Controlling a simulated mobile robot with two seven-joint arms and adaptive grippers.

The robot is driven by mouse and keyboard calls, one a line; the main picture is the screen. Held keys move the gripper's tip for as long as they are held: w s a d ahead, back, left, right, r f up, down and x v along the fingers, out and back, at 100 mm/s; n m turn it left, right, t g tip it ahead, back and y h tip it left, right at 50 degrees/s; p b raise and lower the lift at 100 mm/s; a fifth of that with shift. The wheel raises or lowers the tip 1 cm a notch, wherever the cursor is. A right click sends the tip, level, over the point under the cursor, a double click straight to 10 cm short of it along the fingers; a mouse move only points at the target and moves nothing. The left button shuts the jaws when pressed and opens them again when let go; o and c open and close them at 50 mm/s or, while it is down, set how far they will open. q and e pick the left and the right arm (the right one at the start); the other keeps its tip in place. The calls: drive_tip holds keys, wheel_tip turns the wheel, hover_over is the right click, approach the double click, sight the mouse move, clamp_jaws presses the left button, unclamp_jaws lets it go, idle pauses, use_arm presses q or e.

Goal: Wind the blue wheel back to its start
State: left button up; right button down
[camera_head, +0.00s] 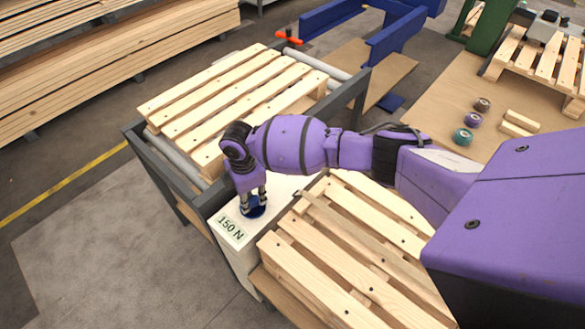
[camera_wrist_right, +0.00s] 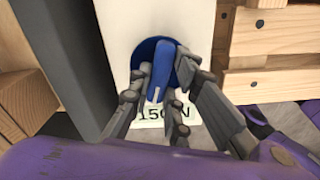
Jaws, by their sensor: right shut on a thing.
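The blue wheel (camera_head: 253,211) sits on top of a white box (camera_head: 228,255) with a label reading "150 N" (camera_head: 231,229). My right gripper (camera_head: 254,200) points down at the wheel and is shut on it. In the right wrist view the wheel (camera_wrist_right: 150,52) shows as a round blue disc with a raised blue bar across it. The fingers of my right gripper (camera_wrist_right: 168,85) stand on both sides of that bar. The fingers hide part of the wheel. My left gripper is not in view.
A slatted pallet (camera_head: 240,95) lies on a grey roller frame (camera_head: 150,150) behind the box. Another pallet (camera_head: 340,255) lies right of the box. An orange-red handle (camera_head: 289,39) and blue beams (camera_head: 395,38) are at the back. Floor at the left is clear.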

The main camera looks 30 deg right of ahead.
drive_tip(key=n, duration=0.5)
drive_tip(key=shift+w+a+r+n+b, duration=0.1)
drive_tip(key=shift+n+b, duration=0.2)
drive_tip(key=n+b, duration=0.1)
drive_tip(key=n, duration=0.8)
drive_tip(key=shift+n+b, duration=0.4)
drive_tip(key=n+b, duration=0.1)
drive_tip(key=n, duration=0.3)
drive_tip(key=shift+n, duration=0.3)
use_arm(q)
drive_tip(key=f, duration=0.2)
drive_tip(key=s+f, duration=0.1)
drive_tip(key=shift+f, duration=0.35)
use_arm(e)
drive_tip(key=shift+n, duration=0.6)
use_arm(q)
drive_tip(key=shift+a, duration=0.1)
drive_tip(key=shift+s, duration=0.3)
